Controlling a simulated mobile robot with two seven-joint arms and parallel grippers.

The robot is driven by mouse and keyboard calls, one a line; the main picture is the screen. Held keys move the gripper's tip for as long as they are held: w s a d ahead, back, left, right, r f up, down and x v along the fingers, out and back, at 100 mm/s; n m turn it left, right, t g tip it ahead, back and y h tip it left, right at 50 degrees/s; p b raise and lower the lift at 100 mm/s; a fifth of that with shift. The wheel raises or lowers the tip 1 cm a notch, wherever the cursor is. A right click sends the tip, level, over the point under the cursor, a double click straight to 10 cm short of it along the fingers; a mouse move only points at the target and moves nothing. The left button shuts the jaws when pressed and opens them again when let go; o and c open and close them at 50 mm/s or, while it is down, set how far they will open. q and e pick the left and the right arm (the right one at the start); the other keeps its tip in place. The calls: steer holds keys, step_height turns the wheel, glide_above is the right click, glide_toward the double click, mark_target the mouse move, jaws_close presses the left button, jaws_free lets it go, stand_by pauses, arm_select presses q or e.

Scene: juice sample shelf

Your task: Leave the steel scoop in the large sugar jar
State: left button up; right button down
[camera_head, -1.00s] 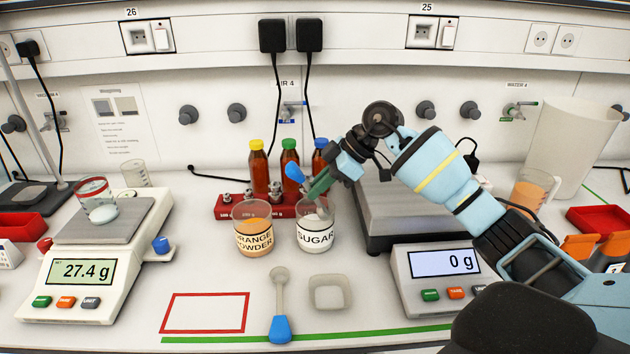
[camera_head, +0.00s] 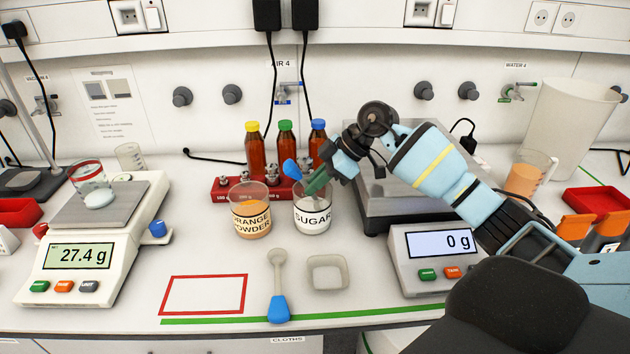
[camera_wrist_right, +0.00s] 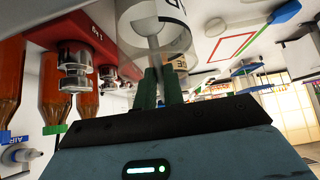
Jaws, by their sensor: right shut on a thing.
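The large sugar jar (camera_head: 313,222), clear with a "SUGAR" label and white contents, stands upright in the middle of the bench. My right gripper (camera_head: 318,182) reaches over its rim from the right. Its green fingers are shut on the scoop, whose blue handle end (camera_head: 290,168) sticks up to the left of the fingers. In the right wrist view the fingers (camera_wrist_right: 160,88) close around the scoop's grey shaft (camera_wrist_right: 155,45), which runs into the jar. My left gripper is not in view.
The orange powder jar (camera_head: 250,220) stands close to the left of the sugar jar. Another blue-handled scoop (camera_head: 278,308) and a weighing dish (camera_head: 328,272) lie in front. Scales flank both sides, reading 27.4 g (camera_head: 80,256) and 0 g (camera_head: 438,243).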

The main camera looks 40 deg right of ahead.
steer(key=c, duration=1.4)
jaws_free()
steer(key=shift+c, duration=0.2)
steer(key=shift+r, duration=0.1)
steer(key=v, duration=0.7)
steer(key=shift+d+r, duration=0.25)
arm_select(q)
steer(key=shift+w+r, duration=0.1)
arm_select(e)
steer(key=shift+s+r, duration=0.1)
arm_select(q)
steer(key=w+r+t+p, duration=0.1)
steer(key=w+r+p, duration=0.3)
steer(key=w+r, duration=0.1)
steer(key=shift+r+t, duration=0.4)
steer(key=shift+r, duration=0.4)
arm_select(e)
step_height(320, 180, up, 7)
steer(key=s+d, duration=0.1)
steer(key=d, duration=0.1)
steer(key=shift+s+d, duration=0.35)
steer(key=shift+d, duration=0.05)
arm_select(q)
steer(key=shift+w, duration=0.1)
